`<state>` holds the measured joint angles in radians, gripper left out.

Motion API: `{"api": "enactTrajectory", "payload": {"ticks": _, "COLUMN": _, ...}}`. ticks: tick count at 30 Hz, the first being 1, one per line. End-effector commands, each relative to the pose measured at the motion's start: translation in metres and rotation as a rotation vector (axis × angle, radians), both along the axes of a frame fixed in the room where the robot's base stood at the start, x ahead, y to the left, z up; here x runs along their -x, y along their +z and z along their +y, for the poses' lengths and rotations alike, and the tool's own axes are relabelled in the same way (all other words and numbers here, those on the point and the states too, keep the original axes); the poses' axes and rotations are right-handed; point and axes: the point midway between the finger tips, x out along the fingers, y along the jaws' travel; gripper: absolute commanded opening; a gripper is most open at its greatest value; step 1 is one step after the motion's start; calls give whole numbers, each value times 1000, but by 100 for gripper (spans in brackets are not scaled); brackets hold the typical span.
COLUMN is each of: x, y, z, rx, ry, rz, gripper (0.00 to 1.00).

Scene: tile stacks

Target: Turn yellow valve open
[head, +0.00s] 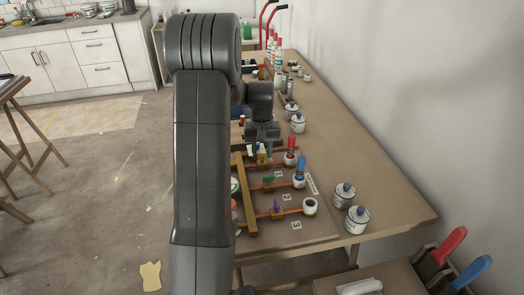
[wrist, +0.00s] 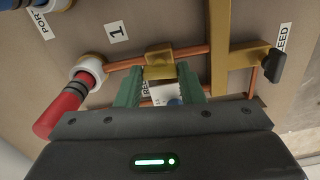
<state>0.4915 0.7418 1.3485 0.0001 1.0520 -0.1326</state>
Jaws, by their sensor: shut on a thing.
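The yellow valve (head: 262,158) sits on the copper pipe of line 1 on the wooden board. In the wrist view its yellow body (wrist: 159,62) lies at the tips of my two green fingers. My gripper (wrist: 160,78) is shut on the yellow valve, one finger on each side. In the head view my gripper (head: 261,149) reaches down onto the valve from above. The part of the valve between the fingers is mostly hidden, so I cannot tell its handle angle.
A red-topped piece (wrist: 62,110) stands in the white port left of the valve. A brass manifold (wrist: 220,45) rises on the right. The green valve (head: 268,181) and purple valve (head: 277,206) are on neighbouring lines. Paint cans (head: 357,219) stand right of the board.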

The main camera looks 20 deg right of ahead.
Motion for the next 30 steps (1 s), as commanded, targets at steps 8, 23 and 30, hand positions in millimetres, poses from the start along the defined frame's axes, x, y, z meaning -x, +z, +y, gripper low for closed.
{"api": "enactTrajectory", "payload": {"ticks": 8, "x": -1, "y": 2, "z": -1, "rx": 2, "ry": 109, "rz": -3, "gripper": 12}}
{"api": "enactTrajectory", "payload": {"ticks": 23, "x": -1, "y": 2, "z": -1, "rx": 3, "ry": 140, "rz": -3, "gripper": 12}}
{"api": "enactTrajectory", "payload": {"ticks": 30, "x": -1, "y": 1, "z": -1, "rx": 2, "ry": 139, "rz": -3, "gripper": 56}}
